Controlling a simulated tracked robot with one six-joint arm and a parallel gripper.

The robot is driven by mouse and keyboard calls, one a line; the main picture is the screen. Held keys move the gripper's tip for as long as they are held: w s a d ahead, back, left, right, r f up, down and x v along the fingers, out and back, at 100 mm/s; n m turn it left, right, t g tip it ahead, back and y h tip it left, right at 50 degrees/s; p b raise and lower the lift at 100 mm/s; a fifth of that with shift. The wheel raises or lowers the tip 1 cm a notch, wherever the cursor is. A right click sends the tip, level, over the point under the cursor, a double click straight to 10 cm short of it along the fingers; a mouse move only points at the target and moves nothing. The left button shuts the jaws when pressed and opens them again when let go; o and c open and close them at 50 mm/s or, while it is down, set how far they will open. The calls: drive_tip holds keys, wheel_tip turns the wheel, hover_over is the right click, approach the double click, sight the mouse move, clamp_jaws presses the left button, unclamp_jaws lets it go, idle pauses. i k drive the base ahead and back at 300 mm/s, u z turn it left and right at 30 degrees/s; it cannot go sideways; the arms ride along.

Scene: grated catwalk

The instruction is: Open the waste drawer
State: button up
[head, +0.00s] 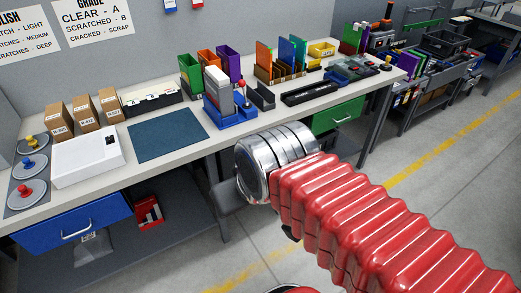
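Two closed drawers hang under the workbench top. A blue drawer (73,226) with a pale bar handle is at the lower left. A green drawer (338,117) with a pale handle is at the right. I can read no label on either, so I cannot tell which is the waste drawer. My arm, with red bellows and a silver cuff, reaches in from the lower right and ends in front of the bench, between the drawers. A dark grey shape (230,196) beside the cuff may be part of my gripper. No fingers show.
A red object (149,211) is on the lower shelf. The floor at right is open, with a yellow line.

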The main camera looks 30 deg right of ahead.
sight(226, 158)
drive_tip(key=z, duration=0.05)
drive_tip(key=i, duration=1)
drive_tip(key=u, duration=0.05)
